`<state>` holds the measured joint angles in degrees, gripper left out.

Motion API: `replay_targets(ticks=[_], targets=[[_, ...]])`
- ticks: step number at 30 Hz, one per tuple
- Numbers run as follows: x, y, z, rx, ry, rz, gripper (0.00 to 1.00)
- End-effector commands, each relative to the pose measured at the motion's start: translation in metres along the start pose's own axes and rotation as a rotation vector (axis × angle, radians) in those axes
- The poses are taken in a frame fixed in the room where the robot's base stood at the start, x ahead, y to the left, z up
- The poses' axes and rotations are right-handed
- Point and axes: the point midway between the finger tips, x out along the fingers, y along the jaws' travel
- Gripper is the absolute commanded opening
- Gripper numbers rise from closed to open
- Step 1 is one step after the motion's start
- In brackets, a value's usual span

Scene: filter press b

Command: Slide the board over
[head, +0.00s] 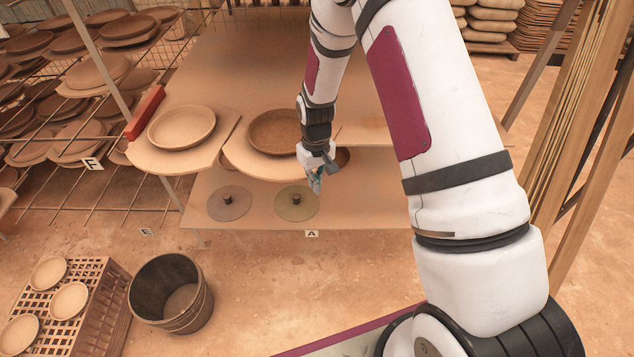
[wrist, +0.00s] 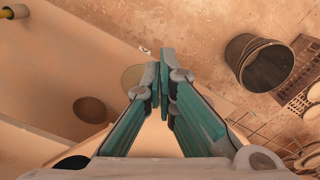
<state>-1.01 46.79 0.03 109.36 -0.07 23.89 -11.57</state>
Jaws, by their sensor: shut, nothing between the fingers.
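Two pale boards lie side by side on the upper shelf, with rounded ends jutting over its front edge. The left board (head: 150,158) carries a tan dish (head: 181,127). The right board (head: 243,158) carries a darker brown dish (head: 272,131), partly hidden by my arm. My gripper (head: 315,186) points down just off the right board's front right end, above the lower shelf. Its teal fingers are together and empty in the wrist view (wrist: 160,70). I cannot tell whether it touches the board.
The lower shelf (head: 370,205) holds a grey disc (head: 229,203) and an olive disc (head: 296,203) with knobs. A brown round thing (head: 343,157) is partly hidden behind my gripper. A wooden bucket (head: 172,295) and a crate (head: 100,310) with dishes stand front left. Dish racks (head: 85,150) flank the left.

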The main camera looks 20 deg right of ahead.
Motion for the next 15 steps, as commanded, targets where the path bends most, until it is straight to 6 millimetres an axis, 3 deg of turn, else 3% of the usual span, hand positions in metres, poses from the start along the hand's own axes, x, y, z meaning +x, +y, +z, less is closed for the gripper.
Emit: replay_targets(ticks=[15], targets=[[0.000,0.000,-0.034,0.000,0.005,0.000,0.00]])
